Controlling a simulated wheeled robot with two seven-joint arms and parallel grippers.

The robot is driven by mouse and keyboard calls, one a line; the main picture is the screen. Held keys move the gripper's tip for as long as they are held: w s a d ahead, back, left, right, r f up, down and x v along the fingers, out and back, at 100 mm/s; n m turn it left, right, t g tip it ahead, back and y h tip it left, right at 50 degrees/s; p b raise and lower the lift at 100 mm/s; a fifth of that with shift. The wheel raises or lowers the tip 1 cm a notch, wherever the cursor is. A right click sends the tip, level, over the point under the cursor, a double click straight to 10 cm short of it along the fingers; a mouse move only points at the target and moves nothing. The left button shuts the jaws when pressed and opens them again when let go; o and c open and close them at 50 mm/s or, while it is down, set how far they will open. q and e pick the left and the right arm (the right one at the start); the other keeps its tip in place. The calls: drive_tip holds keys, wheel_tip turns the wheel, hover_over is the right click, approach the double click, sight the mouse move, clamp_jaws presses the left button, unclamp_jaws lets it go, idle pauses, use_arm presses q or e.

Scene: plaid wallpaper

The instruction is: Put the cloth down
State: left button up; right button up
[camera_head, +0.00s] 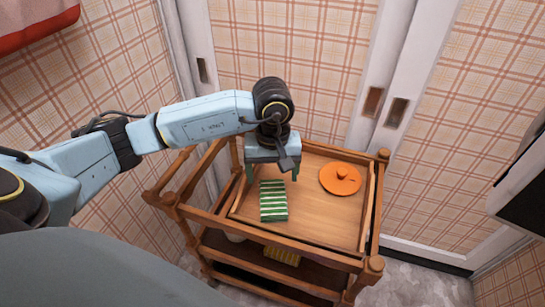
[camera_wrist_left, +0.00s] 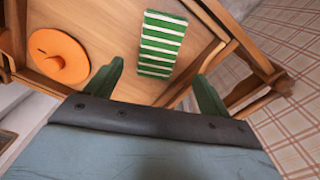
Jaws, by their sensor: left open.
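The cloth (camera_head: 273,202) is a folded green and white striped rectangle lying on the top shelf of a wooden cart (camera_head: 325,218). It also shows in the left wrist view (camera_wrist_left: 162,44), flat on the wood and ahead of the fingers. My left gripper (camera_head: 272,174) is above the cart top at the far side of the cloth, pointing down. Its green fingers (camera_wrist_left: 158,90) are spread apart with nothing between them, clear of the cloth. My right gripper is in neither view.
An orange round lid (camera_head: 340,179) with a knob lies on the cart top, right of the cloth. Raised wooden rails edge the cart. A yellow item (camera_head: 282,255) sits on the lower shelf. Plaid walls and white doors stand close behind. Bare wood is free between cloth and lid.

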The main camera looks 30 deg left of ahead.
use_arm(q)
drive_tip(key=shift+r+p, duration=0.3)
drive_tip(key=shift+r, duration=1.25)
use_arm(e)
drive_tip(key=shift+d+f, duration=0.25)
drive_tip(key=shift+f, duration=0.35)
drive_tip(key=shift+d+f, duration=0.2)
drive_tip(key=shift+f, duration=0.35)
